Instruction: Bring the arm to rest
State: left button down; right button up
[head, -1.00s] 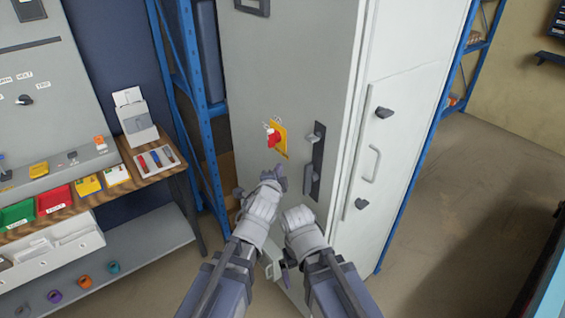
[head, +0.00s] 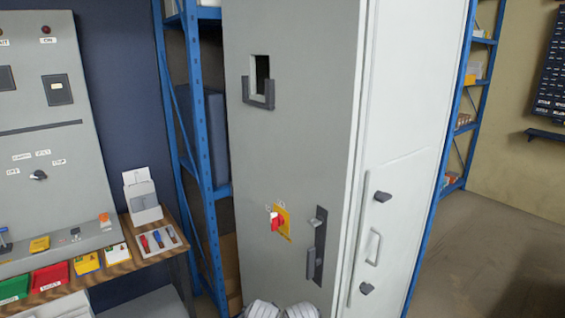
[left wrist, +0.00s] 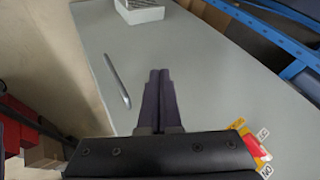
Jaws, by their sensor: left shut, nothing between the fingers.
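In the head view only the pale tops of my two wrists show at the bottom edge, in front of the tall grey cabinet (head: 300,120); no fingers show there. In the left wrist view my left gripper (left wrist: 160,75) is shut with nothing between its fingers, in front of a grey panel. A bar handle (left wrist: 117,80) is left of the fingers. A red switch on a yellow plate (left wrist: 255,145) is at lower right; it also shows on the cabinet front in the head view (head: 280,220). My right gripper's fingers are out of view.
A blue shelf rack (head: 202,130) stands left of the cabinet. A wooden bench (head: 150,262) with coloured bins and a grey control panel (head: 40,130) are at the left. The cabinet front has a lever handle (head: 317,250) and a small framed opening (head: 258,92). Floor is clear at right.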

pick_arm(q)
jog(key=s+f+n+g, duration=0.2)
jog(key=s+n+g, duration=0.1)
jog(key=s, duration=0.4)
jog(key=s+a+f+n+g+y, duration=0.1)
jog(key=s+f+n+g, duration=0.1)
jog(key=s+g, duration=0.3)
jog(key=s, duration=0.2)
jog(key=shift+s+a+f+n, duration=0.25)
jog(key=shift+s+f+n, duration=0.05)
jog(key=shift+f+n, duration=0.1)
